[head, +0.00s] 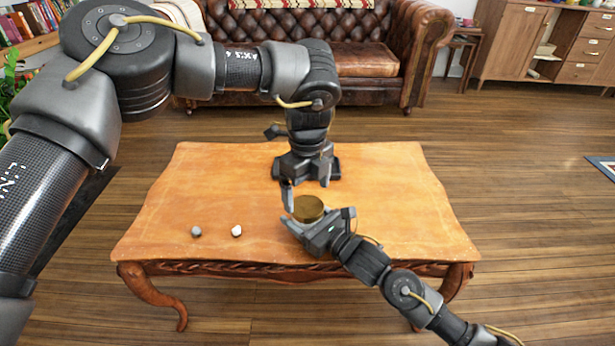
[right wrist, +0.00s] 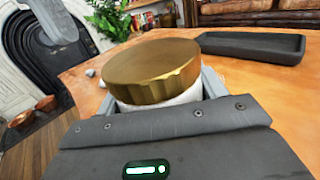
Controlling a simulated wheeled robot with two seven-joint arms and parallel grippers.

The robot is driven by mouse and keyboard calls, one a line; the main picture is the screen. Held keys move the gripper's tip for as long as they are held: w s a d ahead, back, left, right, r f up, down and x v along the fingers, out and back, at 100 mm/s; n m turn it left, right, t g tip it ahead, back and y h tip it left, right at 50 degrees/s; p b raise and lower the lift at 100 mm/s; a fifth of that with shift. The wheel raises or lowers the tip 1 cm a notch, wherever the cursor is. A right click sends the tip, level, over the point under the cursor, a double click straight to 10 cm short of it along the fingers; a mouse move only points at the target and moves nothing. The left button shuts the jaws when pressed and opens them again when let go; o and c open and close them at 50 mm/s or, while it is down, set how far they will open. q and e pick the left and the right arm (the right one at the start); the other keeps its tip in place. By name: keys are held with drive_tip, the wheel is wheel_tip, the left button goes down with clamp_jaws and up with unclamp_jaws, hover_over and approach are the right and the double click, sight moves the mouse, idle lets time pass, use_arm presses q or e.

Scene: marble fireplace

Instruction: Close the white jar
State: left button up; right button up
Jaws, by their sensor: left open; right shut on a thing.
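The white jar (right wrist: 165,101) stands upright on the table with a gold lid (right wrist: 150,68) over its mouth. In the head view, the gold lid (head: 308,209) shows and hides most of the white body. I cannot tell whether the lid is fully seated; it looks slightly askew in the right wrist view. My right gripper (head: 313,222) is shut around the jar's body from the front right. My left gripper (head: 307,184) is open and empty, pointing down just behind and above the lid. One grey finger of it shows at the upper left of the right wrist view (right wrist: 50,15).
A black tray (right wrist: 250,46) lies at the back of the table, partly behind my left gripper in the head view. A grey ball (head: 196,231) and a white ball (head: 237,231) lie at the front left. The table's (head: 400,190) right side is clear.

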sight(307, 206)
use_arm(q)
drive_tip(key=shift+f, duration=1.95)
drive_tip(key=c, duration=1.1)
drive_tip(key=m, duration=0.6)
drive_tip(key=shift+m, duration=0.3)
drive_tip(key=o, duration=1.1)
